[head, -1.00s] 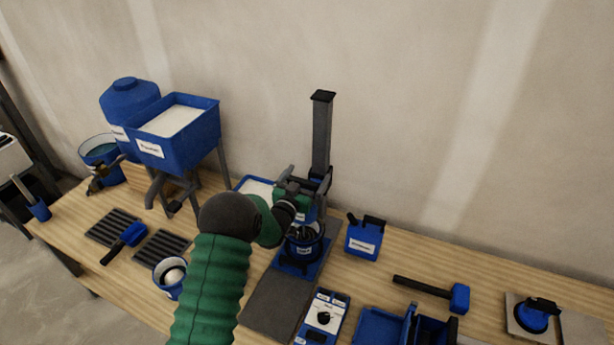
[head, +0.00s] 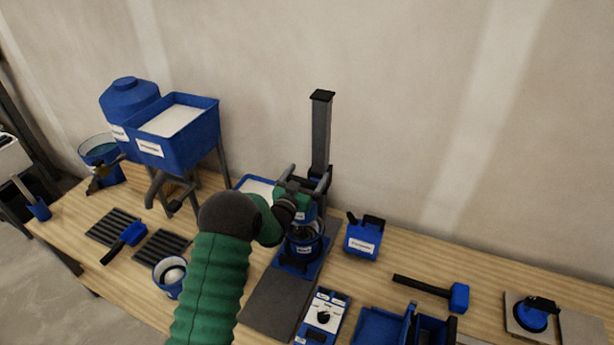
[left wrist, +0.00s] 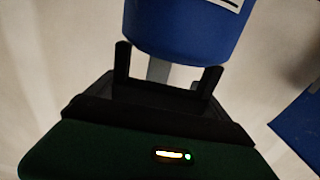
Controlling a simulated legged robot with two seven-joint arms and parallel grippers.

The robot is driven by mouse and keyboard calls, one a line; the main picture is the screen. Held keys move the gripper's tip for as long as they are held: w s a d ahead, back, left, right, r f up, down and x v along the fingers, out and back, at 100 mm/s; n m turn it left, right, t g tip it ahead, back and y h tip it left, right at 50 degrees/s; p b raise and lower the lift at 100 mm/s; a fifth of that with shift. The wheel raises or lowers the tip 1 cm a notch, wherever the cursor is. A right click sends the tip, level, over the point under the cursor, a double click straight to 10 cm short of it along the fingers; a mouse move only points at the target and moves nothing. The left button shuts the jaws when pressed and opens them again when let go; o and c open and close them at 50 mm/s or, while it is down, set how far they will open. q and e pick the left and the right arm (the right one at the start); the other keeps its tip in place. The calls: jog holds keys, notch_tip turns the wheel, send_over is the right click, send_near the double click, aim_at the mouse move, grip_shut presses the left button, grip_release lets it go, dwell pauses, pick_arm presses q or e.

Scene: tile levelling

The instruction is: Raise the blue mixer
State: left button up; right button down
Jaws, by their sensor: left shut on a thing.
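The blue mixer (head: 304,213) sits on a dark upright column (head: 321,135), above a blue bucket (head: 304,245) on the bench. My left gripper (head: 297,194) is at the mixer and shut on it; my green arm hides part of the mixer. In the left wrist view, the mixer's blue body (left wrist: 185,32) fills the top, just beyond the two dark fingers (left wrist: 165,78). A grey bar shows between the fingers. The exact contact is too dark to tell. My right gripper is not in view.
A blue hopper (head: 178,135) of white powder stands at the left. A mallet (head: 435,290) lies further right. The wall is close behind.

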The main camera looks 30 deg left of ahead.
pick_arm(q)
notch_tip(320, 180, up, 13)
jog(key=p, duration=0.4)
jog(key=o, duration=1.8)
jog(key=s+b, duration=0.2)
jog(key=s, duration=1.4)
jog(key=shift+s+d, duration=0.4)
jog(key=shift+d, duration=0.05)
jog(key=shift+f, duration=0.2)
